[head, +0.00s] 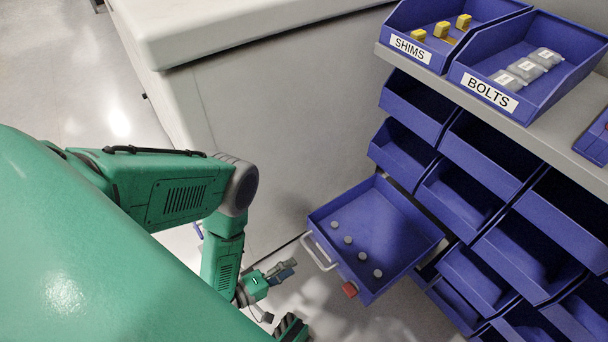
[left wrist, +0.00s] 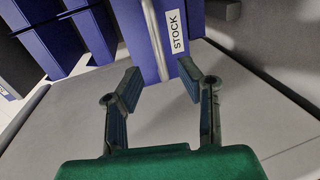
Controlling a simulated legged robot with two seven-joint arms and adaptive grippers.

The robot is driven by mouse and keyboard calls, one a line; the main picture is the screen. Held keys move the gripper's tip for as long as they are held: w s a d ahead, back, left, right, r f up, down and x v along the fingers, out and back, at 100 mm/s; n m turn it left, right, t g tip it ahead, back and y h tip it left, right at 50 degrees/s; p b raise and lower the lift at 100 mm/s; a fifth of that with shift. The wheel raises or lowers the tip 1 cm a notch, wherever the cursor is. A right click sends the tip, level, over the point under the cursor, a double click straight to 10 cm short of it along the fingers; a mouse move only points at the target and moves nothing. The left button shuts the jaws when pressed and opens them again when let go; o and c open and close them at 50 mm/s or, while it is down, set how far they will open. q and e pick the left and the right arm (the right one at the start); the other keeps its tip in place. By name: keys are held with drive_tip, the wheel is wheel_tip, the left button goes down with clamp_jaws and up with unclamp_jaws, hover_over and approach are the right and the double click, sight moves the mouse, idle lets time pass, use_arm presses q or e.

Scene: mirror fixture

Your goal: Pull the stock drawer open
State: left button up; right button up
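The blue stock drawer (head: 375,225) stands pulled out of the rack in the head view, with several small grey round pieces on its floor. Its pale bar handle (head: 318,252) is on the front face. In the left wrist view the handle (left wrist: 155,40) runs beside the white STOCK label (left wrist: 175,32) on the blue front. My left gripper (head: 288,268) is just left of the handle and looks apart from it. In the left wrist view the gripper's fingers (left wrist: 161,79) are spread, with nothing between them.
A red block (head: 350,289) sits on the drawer's front. Blue bins (head: 475,205) fill the rack behind. SHIMS (head: 411,49) and BOLTS (head: 491,95) trays stand on the grey shelf above. A large pale cabinet (head: 280,120) borders the drawer. Floor shows below the drawer.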

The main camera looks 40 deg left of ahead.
use_arm(q)
drive_tip(key=shift+v, duration=1.7)
